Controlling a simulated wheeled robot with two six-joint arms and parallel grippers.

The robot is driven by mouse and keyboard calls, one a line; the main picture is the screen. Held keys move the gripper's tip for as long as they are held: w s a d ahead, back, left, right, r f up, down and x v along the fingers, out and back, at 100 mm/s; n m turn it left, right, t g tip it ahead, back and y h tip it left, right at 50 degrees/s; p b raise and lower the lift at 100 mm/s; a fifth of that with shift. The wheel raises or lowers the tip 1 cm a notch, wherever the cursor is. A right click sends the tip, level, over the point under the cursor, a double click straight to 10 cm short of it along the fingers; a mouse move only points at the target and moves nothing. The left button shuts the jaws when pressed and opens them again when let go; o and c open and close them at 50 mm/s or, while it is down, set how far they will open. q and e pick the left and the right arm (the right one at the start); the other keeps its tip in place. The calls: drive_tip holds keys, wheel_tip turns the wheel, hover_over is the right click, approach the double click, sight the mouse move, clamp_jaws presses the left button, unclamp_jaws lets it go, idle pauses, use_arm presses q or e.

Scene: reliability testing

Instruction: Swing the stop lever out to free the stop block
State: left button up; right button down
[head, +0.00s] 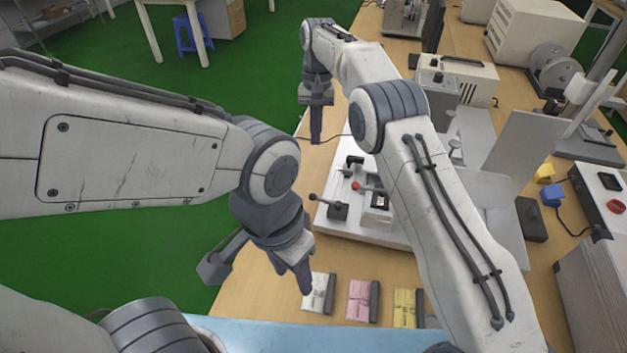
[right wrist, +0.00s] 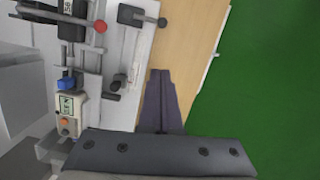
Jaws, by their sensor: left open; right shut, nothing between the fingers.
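A white fixture plate (head: 340,228) lies on the wooden bench. On it, a lever with a black knob (head: 313,197) sticks out from a dark block (head: 338,211) at the front left. A red-knobbed lever (head: 357,186) stands nearby. Both levers show in the right wrist view, the red knob (right wrist: 100,26) and the black knob (right wrist: 162,22). I cannot tell which is the stop lever, or pick out the stop block. My right gripper (head: 316,138) is shut and empty, pointing down beyond the plate; its fingers (right wrist: 161,82) lie beside the plate edge. My left gripper (head: 257,282) is open, left of the plate.
White, pink (head: 361,300) and yellow packets with dark strips lie along the front bench edge. My right arm covers part of the plate. A grey panel (head: 520,150), a dark box (head: 531,220) and machines stand to the right. Green floor is left of the bench.

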sight(326, 201)
drive_tip(key=s+f, duration=0.5)
drive_tip(key=f, duration=0.6)
drive_tip(key=shift+s+p, duration=0.25)
drive_tip(key=shift+p, duration=0.2)
drive_tip(key=shift+s+a+n, duration=0.35)
drive_tip(key=shift+s+n, duration=0.05)
drive_tip(key=shift+n, duration=0.3)
drive_tip(key=shift+s+a+n+h+p, duration=0.2)
drive_tip(key=shift+s+n+h+p, duration=0.25)
drive_tip(key=shift+n, duration=0.45)
drive_tip(key=s+d+n+t+h+p, duration=0.1)
drive_tip(key=s+d+n+p, duration=0.1)
drive_tip(key=s+n, duration=0.6)
drive_tip(key=shift+s+d+n+t, duration=0.2)
drive_tip(key=shift+d+n+t, duration=0.2)
drive_tip(key=shift+n, duration=2.3)
drive_tip(key=shift+h, duration=0.25)
drive_tip(key=shift+p, duration=0.35)
